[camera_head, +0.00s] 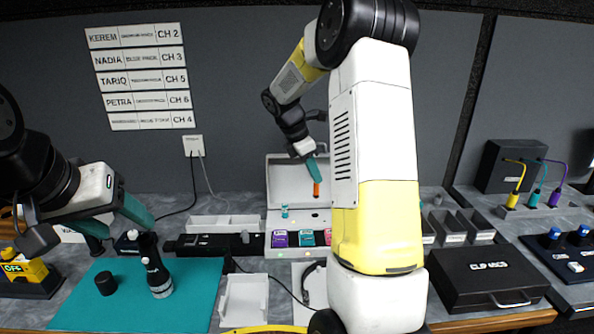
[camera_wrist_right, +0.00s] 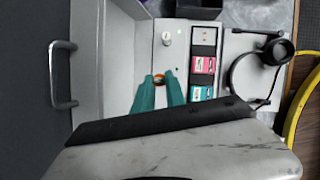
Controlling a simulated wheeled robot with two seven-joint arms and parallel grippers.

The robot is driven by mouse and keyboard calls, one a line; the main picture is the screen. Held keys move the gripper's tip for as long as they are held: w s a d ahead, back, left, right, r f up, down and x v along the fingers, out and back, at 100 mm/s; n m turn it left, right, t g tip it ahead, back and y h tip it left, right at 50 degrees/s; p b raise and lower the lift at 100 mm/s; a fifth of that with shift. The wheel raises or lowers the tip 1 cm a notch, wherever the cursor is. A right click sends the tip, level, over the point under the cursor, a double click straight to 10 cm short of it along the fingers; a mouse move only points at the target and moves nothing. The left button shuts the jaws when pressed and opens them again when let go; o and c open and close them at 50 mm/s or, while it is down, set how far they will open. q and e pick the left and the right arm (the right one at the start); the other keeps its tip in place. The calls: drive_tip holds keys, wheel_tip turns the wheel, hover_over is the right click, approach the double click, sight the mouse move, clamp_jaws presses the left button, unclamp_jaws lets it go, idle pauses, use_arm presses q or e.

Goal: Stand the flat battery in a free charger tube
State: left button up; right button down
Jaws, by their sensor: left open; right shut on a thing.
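My right gripper (camera_head: 314,174) is shut on the flat battery, a small orange cylinder (camera_head: 317,189) held upright above the charger's deck. In the right wrist view its end (camera_wrist_right: 159,78) shows between the teal fingertips. The charger is a white case (camera_head: 279,222) with its lid raised behind. A teal-topped piece (camera_head: 284,211) stands on its left side. A small dark opening (camera_head: 315,214) lies below the held battery, apart from it. My left gripper (camera_head: 112,218) is open, close to a black handheld microphone (camera_head: 158,272); I cannot tell whether they touch.
A teal mat (camera_head: 190,300) holds the microphone and a black cap (camera_head: 105,283). A white tray (camera_head: 244,300) and headset lie nearer. A black case (camera_head: 487,278) stands right. My right arm hides the middle.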

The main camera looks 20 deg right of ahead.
drive_tip(key=shift+f, duration=2.9)
drive_tip(key=shift+f, duration=1.1)
drive_tip(key=c, duration=1.3)
unclamp_jaws()
drive_tip(key=v, duration=0.7)
drive_tip(key=shift+r, duration=0.4)
drive_tip(key=shift+a, duration=0.15)
